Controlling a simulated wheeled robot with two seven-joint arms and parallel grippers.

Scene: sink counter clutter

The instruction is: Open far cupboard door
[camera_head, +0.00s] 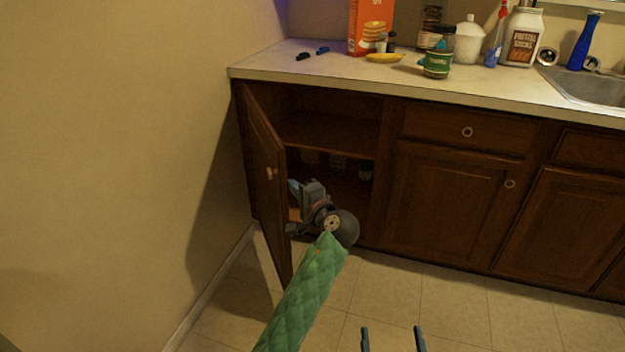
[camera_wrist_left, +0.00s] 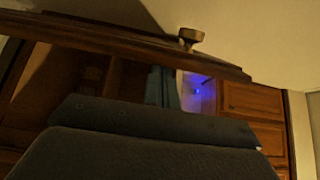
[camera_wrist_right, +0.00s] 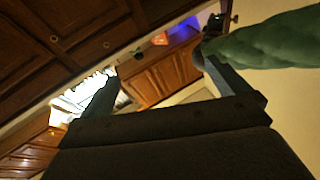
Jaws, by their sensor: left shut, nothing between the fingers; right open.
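The far cupboard door (camera_head: 262,170) is the leftmost door under the counter. In the left wrist view the door's edge (camera_wrist_left: 110,34) and knob (camera_wrist_left: 191,36) cross the top. My left gripper (camera_head: 293,186) is shut and empty, at the cupboard opening just right of the door. Its fingers (camera_wrist_left: 162,87) show together in the left wrist view; whether they touch the door I cannot tell. My right gripper (camera_head: 392,340) is open and empty, low over the floor. Its spread fingers show in the right wrist view (camera_wrist_right: 160,75).
The open cupboard (camera_head: 330,135) has a shelf and several dim jars. A closed drawer (camera_head: 465,131) and closed door (camera_head: 455,195) stand to its right. The counter (camera_head: 300,66) holds a pancake box (camera_head: 369,28), banana (camera_head: 385,58) and bottles. The left wall (camera_head: 110,130) is close. Floor ahead is clear.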

